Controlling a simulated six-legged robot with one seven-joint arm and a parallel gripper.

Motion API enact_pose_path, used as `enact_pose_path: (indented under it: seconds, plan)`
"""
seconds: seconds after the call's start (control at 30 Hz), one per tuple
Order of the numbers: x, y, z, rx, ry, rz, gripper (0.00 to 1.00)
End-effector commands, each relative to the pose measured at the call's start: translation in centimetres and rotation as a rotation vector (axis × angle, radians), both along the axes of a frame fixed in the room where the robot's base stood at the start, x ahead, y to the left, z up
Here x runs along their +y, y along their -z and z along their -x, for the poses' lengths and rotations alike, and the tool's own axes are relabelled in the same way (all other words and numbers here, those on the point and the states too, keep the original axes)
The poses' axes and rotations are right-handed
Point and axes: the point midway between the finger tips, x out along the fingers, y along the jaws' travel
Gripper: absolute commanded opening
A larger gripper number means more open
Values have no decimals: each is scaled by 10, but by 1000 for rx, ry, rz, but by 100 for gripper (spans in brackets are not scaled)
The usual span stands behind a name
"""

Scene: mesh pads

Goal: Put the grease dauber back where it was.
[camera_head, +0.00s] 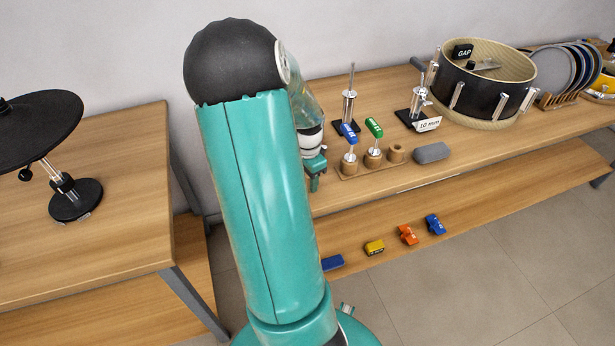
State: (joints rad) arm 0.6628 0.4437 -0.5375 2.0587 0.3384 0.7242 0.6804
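A small wooden holder (352,171) with three round cups stands near the front edge of the table. A blue-topped tool (349,132) stands upright in its left cup and a green-topped tool (374,127) in its middle cup. The right cup (397,153) looks empty. The lettering on the tops is too small to read, so I cannot tell which thing is the grease dauber. My gripper (315,180) points down just left of the holder, partly hidden behind my own arm. Its fingers are too small and covered to show whether they are open or hold anything.
A grey rounded block (432,153) lies right of the holder. Metal stands (349,105) and a drum (490,85) stand behind. Several coloured blocks (408,234) lie on the lower shelf. A left table (110,235) carries a black round pad (40,115).

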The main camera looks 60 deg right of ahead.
Motion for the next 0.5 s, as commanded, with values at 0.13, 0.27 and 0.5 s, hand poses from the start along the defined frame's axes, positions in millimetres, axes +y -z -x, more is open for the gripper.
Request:
enact_pose_path:
  seconds: [0.13,0.27,0.5]
  plan:
    - [0,-1,0,0,0,0,46]
    - [0,-11,-1,-2,0,2,46]
    - [0,-57,-1,-5,-2,4,46]
